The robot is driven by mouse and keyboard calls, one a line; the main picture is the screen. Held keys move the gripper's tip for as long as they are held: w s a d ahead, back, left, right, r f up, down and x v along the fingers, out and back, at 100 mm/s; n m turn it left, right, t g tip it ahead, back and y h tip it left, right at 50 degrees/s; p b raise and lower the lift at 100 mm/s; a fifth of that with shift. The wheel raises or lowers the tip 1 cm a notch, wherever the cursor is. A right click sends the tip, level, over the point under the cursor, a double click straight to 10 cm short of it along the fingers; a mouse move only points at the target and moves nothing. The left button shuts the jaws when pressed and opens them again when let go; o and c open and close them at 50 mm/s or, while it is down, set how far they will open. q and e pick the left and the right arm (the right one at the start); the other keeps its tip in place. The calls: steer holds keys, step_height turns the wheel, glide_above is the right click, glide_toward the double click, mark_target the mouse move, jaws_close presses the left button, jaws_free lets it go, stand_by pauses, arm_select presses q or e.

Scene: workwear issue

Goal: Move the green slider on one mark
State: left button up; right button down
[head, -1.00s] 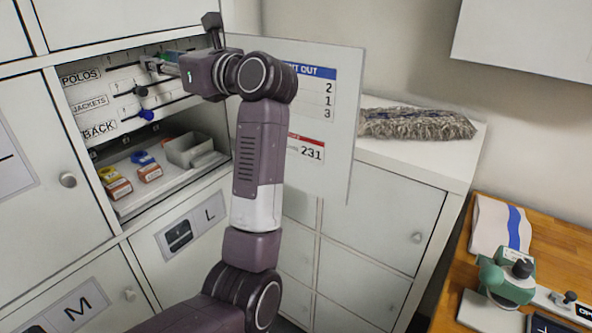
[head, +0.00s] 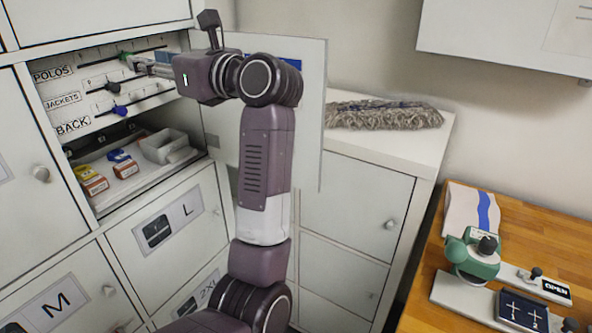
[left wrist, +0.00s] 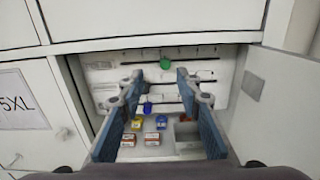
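The green slider (head: 124,55) is a knob on the top rail of the panel, the row labelled POLOS (head: 53,74). It also shows in the left wrist view (left wrist: 166,65), ahead of and between my fingers. My left gripper (head: 143,63) is open and empty, its fingertips close to the green slider from the right; I cannot tell whether they touch. Its two fingers (left wrist: 160,98) stand wide apart in the left wrist view. A black slider (head: 112,87) is on the JACKETS rail and a blue slider (head: 121,110) on the BACK rail. My right gripper is not in view.
Below the panel, a shelf holds red, yellow and blue items (head: 92,180) and a grey bin (head: 163,146). An open door (head: 308,130) stands right of my arm. A cabinet top carries a fluffy mop head (head: 385,114). A wooden table (head: 550,245) is at the right.

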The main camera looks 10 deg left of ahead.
arm_select(q)
steer(key=d+f+m+t+h, duration=0.1)
steer(key=d+m+t+h, duration=0.2)
steer(key=d+m+t, duration=0.6)
steer(key=d+m+t+h, duration=0.3)
steer(key=m+t, duration=0.7)
steer(key=m, duration=0.6)
steer(key=w+d+f+m+g+h, duration=0.1)
steer(key=d+f+m+g+h, duration=0.1)
steer(key=d+f+m+h, duration=0.3)
steer(key=w+d+f+m+g+h, duration=0.2)
steer(key=d+f+m+h, duration=0.3)
steer(key=f+m+h, duration=0.6)
steer(key=shift+d+f+m, duration=0.35)
steer(key=shift+f+m, duration=0.45)
steer(key=shift+f, duration=1.2)
